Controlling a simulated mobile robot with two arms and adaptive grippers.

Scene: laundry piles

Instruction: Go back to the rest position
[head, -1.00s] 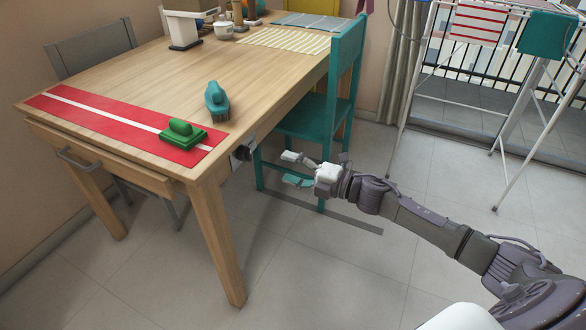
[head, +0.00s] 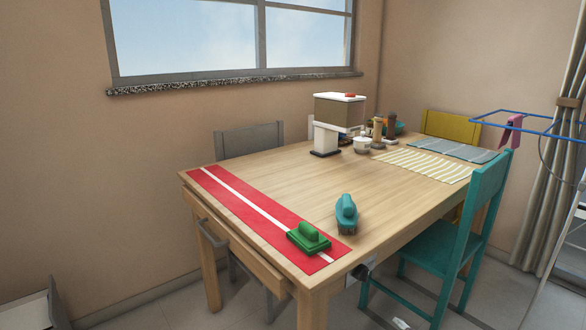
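Neither of my arms shows clearly in the head view. A small pale piece at the bottom edge, by the teal chair's legs, may be a fingertip of my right gripper (head: 400,323). Too little of it shows to tell open from shut. My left gripper is out of view. The wooden table (head: 285,180) stands in the middle. A green brush (head: 308,238) sits on the red runner with a white stripe (head: 240,206) at its near end. A teal brush (head: 346,213) stands on bare wood just right of the runner.
A teal chair (head: 485,210) stands at the table's right side, a grey chair (head: 248,140) behind it and a yellow chair (head: 450,127) at the far end. A white and brown appliance (head: 338,112) and striped mats (head: 425,163) are on the table. A blue-framed rack (head: 540,128) is at right.

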